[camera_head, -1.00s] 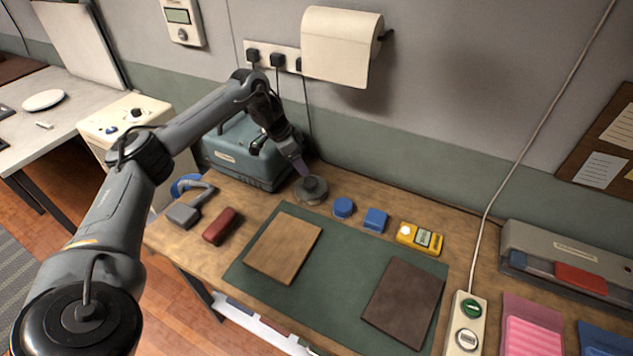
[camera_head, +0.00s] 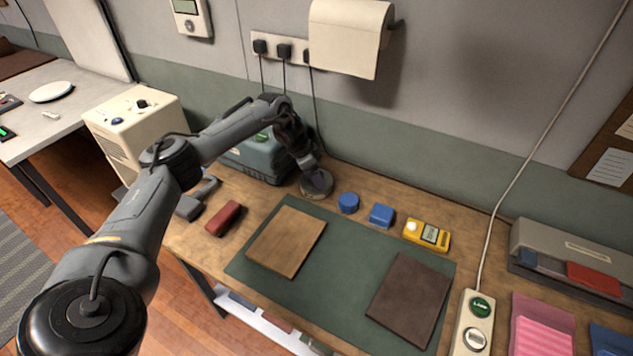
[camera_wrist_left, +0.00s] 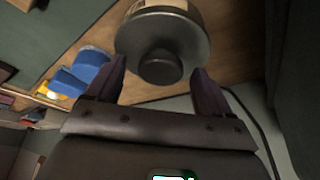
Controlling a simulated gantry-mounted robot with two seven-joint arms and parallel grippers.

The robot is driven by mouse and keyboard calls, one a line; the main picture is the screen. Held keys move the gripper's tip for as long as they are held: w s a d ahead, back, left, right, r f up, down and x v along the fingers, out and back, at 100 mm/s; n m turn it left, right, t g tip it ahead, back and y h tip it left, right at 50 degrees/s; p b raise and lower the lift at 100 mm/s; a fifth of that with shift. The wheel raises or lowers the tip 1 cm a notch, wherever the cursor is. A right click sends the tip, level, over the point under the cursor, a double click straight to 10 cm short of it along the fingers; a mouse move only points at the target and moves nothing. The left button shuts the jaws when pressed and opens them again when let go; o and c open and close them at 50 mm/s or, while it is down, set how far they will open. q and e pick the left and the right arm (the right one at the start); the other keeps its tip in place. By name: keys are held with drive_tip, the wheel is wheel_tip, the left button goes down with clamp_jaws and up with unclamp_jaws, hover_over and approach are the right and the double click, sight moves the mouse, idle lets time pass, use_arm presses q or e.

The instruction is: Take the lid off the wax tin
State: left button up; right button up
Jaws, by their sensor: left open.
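The wax tin (camera_head: 318,190) is a round grey tin at the back of the wooden bench, beside the green mat. In the left wrist view its lid (camera_wrist_left: 185,35) shows a dark round knob (camera_wrist_left: 160,68). My left gripper (camera_head: 308,172) is at the tin, reaching down from the upper left. In the left wrist view its two dark fingers (camera_wrist_left: 160,76) are open, one on each side of the knob. I cannot tell whether they touch it. The lid sits on the tin. My right gripper is not in view.
A blue-grey machine (camera_head: 262,158) stands close behind and left of the tin. A blue round item (camera_head: 348,203), a blue block (camera_head: 381,215) and a yellow meter (camera_head: 427,235) stand to its right. The green mat (camera_head: 335,270) holds a wooden board (camera_head: 287,241) and a dark brown panel (camera_head: 409,298).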

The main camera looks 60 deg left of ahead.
use_arm(q)
drive_tip(key=c, duration=1.1)
drive_tip(key=shift+r, duration=0.1)
drive_tip(key=shift+c, duration=0.2)
